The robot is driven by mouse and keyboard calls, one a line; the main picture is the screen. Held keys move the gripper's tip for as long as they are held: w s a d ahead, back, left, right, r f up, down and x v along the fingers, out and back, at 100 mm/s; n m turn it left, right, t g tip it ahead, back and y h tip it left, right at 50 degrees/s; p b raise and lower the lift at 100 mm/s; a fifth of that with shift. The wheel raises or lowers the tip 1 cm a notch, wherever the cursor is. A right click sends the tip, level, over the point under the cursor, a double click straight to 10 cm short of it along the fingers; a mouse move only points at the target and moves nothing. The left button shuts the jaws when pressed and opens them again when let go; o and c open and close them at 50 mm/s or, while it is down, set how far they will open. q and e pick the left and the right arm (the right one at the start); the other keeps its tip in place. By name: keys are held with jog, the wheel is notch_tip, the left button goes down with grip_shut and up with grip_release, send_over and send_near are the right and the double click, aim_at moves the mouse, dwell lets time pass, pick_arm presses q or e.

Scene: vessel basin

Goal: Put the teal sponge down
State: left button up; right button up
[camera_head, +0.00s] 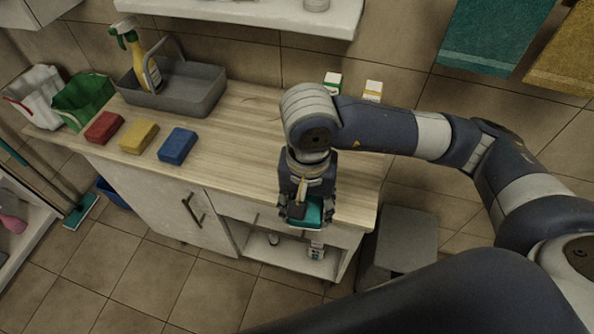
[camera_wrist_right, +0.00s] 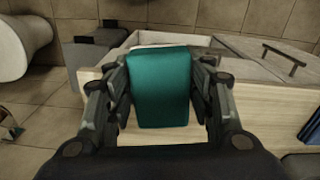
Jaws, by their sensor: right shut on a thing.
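The teal sponge (camera_wrist_right: 160,88) fills the space between the fingers in the right wrist view. A teal edge of it (camera_head: 308,213) also shows in the head view, under the gripper. My right gripper (camera_head: 304,208) is shut on the sponge, its fingers on both sides of it. It is over the front edge of the wooden counter (camera_head: 240,165), near the right end. I cannot tell whether the sponge touches the counter top. My left gripper is not in view.
Red (camera_head: 104,128), yellow (camera_head: 139,136) and blue (camera_head: 177,146) sponges lie in a row on the counter's left. Behind them is a grey caddy (camera_head: 190,90) with a spray bottle (camera_head: 143,70). Two small cartons (camera_head: 333,82) stand at the back right. The counter's middle is clear.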

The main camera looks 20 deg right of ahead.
jog(key=shift+s+a+f+m, duration=0.2)
jog(key=shift+a+f+m, duration=0.15)
jog(key=shift+a, duration=0.1)
jog(key=shift+s+a+f+m, duration=0.25)
jog(key=shift+a+f, duration=0.1)
jog(key=shift+a, duration=0.1)
jog(key=shift+w, duration=0.25)
jog(key=w+d+p, duration=0.1)
jog(key=w, duration=0.3)
jog(key=w+d+f+p, duration=0.1)
jog(key=w, duration=0.4)
jog(key=w+d+p, duration=0.1)
jog(key=w+p, duration=0.1)
jog(key=w, duration=0.3)
jog(key=shift+d+f, duration=0.2)
jog(key=shift+d, duration=0.2)
jog(key=shift+w+d+p, duration=0.2)
jog(key=shift+w+p, duration=0.1)
jog(key=shift+w, duration=0.2)
notch_tip(320, 180, down, 3)
jog(key=shift+s+r+p, duration=0.1)
jog(key=shift+p, duration=0.6)
jog(key=shift+f, duration=0.45)
